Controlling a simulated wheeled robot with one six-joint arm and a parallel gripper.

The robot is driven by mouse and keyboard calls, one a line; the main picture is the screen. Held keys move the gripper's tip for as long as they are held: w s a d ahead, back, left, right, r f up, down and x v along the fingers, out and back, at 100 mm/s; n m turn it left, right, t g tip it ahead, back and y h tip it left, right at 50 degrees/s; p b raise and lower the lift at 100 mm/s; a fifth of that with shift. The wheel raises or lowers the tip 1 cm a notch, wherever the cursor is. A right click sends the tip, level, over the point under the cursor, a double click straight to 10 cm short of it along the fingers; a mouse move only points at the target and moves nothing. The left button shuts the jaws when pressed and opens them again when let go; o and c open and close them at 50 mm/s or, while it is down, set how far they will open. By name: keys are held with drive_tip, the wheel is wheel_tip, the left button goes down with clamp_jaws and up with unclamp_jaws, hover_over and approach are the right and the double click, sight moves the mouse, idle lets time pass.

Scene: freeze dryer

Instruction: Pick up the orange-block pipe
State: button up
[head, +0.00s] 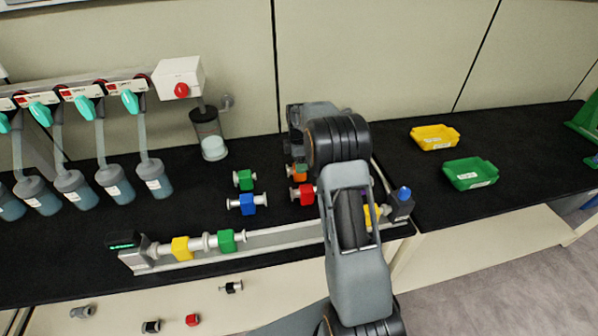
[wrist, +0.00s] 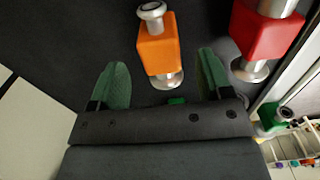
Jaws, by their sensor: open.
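The orange-block pipe (wrist: 158,50) shows in the wrist view as an orange block with a metal flange at each end. It lies between the lines of my two green fingertips, just beyond them. My gripper (wrist: 165,85) is open and empty, with its fingers apart on either side of the pipe's near end. In the head view a part of the orange-block pipe (head: 300,172) shows on the black bench, left of my arm. My arm hides the rest of it, and the gripper's fingers are hidden there.
A red-block pipe (wrist: 264,32) lies close to the right finger. Green (head: 244,180) and blue (head: 246,204) pipes lie to the left. A rail (head: 285,238) with yellow and green blocks runs along the front.

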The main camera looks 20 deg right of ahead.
drive_tip(key=shift+a+f+p, duration=0.1)
drive_tip(key=shift+f+p, duration=0.6)
drive_tip(key=shift+f, duration=2.1)
drive_tip(key=c, duration=1.1)
drive_tip(key=shift+r, duration=0.15)
drive_tip(key=shift+c, duration=0.2)
